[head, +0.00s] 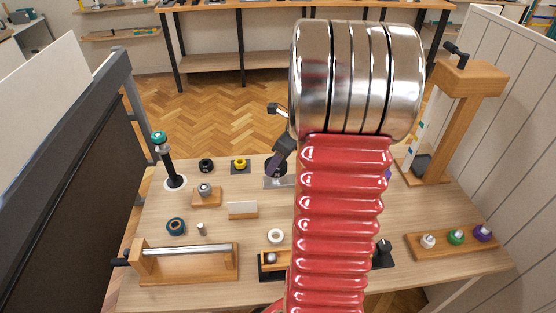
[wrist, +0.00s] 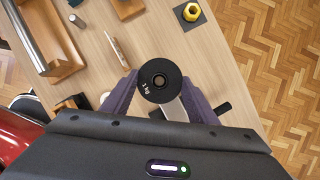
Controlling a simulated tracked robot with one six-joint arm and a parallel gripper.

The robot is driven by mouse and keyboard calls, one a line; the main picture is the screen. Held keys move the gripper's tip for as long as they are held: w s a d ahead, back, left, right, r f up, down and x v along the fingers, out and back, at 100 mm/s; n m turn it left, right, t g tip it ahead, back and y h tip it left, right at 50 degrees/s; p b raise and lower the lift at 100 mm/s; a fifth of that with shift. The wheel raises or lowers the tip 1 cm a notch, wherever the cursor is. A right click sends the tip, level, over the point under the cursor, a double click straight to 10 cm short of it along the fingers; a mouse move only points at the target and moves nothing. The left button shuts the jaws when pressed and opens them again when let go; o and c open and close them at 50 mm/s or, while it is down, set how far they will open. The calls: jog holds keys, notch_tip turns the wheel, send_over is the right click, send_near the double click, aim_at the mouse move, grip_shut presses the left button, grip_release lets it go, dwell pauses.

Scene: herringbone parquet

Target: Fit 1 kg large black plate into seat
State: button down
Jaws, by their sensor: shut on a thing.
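The black plate (wrist: 160,84), a round disc marked "1 kg" with a small central hole, sits between the two purple fingers of my gripper (wrist: 160,76) in the wrist view. My gripper is shut on it. In the head view my gripper (head: 276,162) is over the back middle of the table, just left of my red arm, with the dark plate at its tips. A pale metal piece (head: 277,184) lies directly below there; it also shows partly under the plate in the wrist view (wrist: 175,110). I cannot tell whether plate and metal piece touch, or which part is the seat.
A yellow piece on a dark square (head: 240,164) and a black ring (head: 206,165) lie left of the gripper. A post with a teal top (head: 168,160) stands farther left. A wooden tower (head: 450,115) and a knob rack (head: 455,242) are at right. My arm hides the table's middle.

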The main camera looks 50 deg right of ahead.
aim_at(278, 181)
jog(key=shift+f, duration=2.25)
dwell(0.8)
jog(key=c, duration=1)
grip_release()
jog(key=o, duration=0.4)
jog(key=shift+c, duration=0.2)
jog(key=shift+f, duration=0.1)
jog(key=v, duration=1.4)
jog(key=shift+f, duration=0.1)
